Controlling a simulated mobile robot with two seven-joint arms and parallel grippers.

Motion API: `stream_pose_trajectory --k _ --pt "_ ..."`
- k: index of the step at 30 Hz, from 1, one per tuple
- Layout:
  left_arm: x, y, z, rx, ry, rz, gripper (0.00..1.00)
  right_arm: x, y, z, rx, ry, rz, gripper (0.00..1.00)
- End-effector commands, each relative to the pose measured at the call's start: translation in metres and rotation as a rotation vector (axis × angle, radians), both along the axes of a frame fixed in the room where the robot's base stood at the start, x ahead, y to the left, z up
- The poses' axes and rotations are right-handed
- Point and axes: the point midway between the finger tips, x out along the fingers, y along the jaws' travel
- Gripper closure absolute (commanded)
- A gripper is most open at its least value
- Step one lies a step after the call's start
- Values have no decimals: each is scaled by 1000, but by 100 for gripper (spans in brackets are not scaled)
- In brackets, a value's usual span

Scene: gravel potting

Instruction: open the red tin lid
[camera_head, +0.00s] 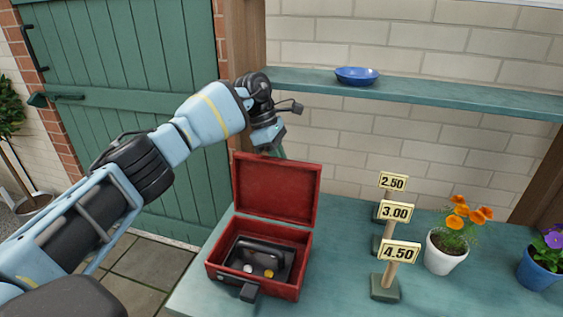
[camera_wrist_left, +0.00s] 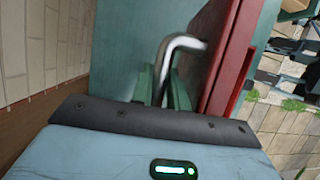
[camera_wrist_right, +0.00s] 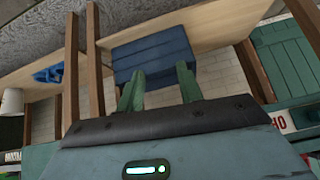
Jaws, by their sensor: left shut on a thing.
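The red tin (camera_head: 222,276) stands on the green table with its red lid (camera_head: 275,190) raised roughly upright at the back. Inside it is a dark tray (camera_head: 262,254) with a silver and a gold coin-like piece. My left gripper (camera_head: 276,150) is behind the top of the lid, its tips partly hidden there. In the left wrist view its fingers (camera_wrist_left: 164,88) are shut on a bent metal handle (camera_wrist_left: 182,42) beside the red lid (camera_wrist_left: 232,45). My right gripper (camera_wrist_right: 160,88) shows only in its own wrist view, with its fingers apart and nothing between them.
A shelf (camera_head: 450,98) holding a blue dish (camera_head: 357,75) runs above.

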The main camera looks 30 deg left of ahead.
Motion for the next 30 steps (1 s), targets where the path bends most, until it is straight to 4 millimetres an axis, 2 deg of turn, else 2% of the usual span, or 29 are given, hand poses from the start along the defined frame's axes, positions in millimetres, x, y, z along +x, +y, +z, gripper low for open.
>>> stream_pose_trajectory --k 2,3,4,14,17,22,30 --pt "0 0 1 -1 0 0 100 0 0 0 0 1 0 64" --pt "0 0 1 -1 0 0 79 0 0 0 0 1 0 64" --pt "0 0 1 -1 0 0 75 0 0 0 0 1 0 64" --pt "0 0 3 -1 0 0 75 5 0 1 0 -9 0 64" --pt "0 0 10 -1 -3 0 75 6 0 0 1 -11 0 64" --pt "0 0 34 -1 -3 0 75 4 1 -6 2 -5 0 64" --pt "-18 -9 38 0 1 -4 75 10 1 2 1 -19 0 64"
